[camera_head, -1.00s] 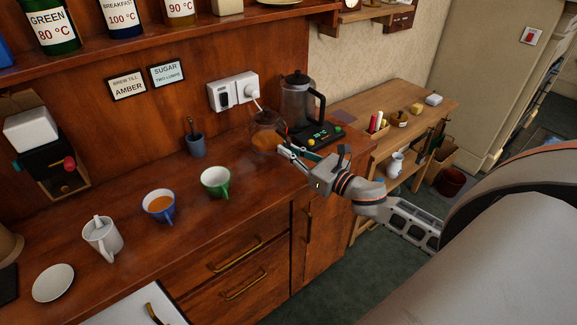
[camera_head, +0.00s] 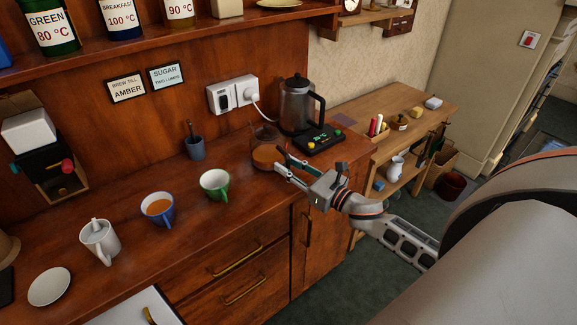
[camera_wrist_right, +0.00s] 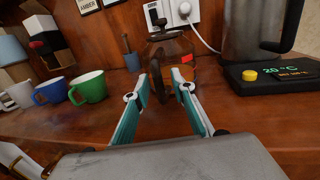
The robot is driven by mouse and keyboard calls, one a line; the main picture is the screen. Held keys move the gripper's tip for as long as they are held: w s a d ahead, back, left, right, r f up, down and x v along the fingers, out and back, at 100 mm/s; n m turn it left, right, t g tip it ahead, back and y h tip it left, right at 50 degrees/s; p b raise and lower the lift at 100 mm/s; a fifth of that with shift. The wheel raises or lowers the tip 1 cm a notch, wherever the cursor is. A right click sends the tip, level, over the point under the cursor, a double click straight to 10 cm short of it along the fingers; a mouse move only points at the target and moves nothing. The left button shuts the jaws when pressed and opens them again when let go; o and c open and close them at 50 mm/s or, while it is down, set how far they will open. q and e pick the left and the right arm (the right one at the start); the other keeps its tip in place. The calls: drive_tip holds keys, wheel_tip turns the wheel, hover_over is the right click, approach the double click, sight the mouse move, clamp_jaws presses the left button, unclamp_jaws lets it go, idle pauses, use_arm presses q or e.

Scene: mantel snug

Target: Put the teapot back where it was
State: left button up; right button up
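The glass teapot (camera_head: 264,157) with amber tea stands upright on the wooden counter, in front of the wall socket and left of the kettle base. In the wrist view the teapot (camera_wrist_right: 174,52) is straight ahead, with its dark handle between my fingers. My right gripper (camera_head: 281,162) is at the handle side of the teapot. In the wrist view its two fingers (camera_wrist_right: 163,88) stand apart, with gaps beside the handle, so it looks open around the handle. The teapot's lower part is partly hidden by the fingers. My left gripper is not in view.
A kettle (camera_head: 298,104) and its control base (camera_head: 319,142) stand close right of the teapot. A green mug (camera_head: 215,185), a blue mug of tea (camera_head: 158,207) and a white mug (camera_head: 100,240) stand to the left. Counter between is clear.

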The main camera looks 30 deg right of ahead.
drive_tip(key=b+v, duration=0.2)
drive_tip(key=v, duration=1)
drive_tip(key=s+a+f+m+g, duration=0.2)
drive_tip(key=s+a+f+m, duration=0.2)
drive_tip(key=m, duration=0.7)
drive_tip(key=s+a+f+m+g+h, duration=0.1)
drive_tip(key=s+a+f+m, duration=0.3)
drive_tip(key=a+f+m, duration=0.5)
drive_tip(key=s+a+f+m+g+h, duration=0.1)
drive_tip(key=s+a+f+m+g, duration=0.3)
drive_tip(key=a+f+m, duration=0.3)
wheel_tip(320, 180, down, 5)
drive_tip(key=m, duration=0.7)
drive_tip(key=shift+s+a+m, duration=0.15)
drive_tip(key=shift+s+m, duration=0.2)
drive_tip(key=shift+m, duration=0.05)
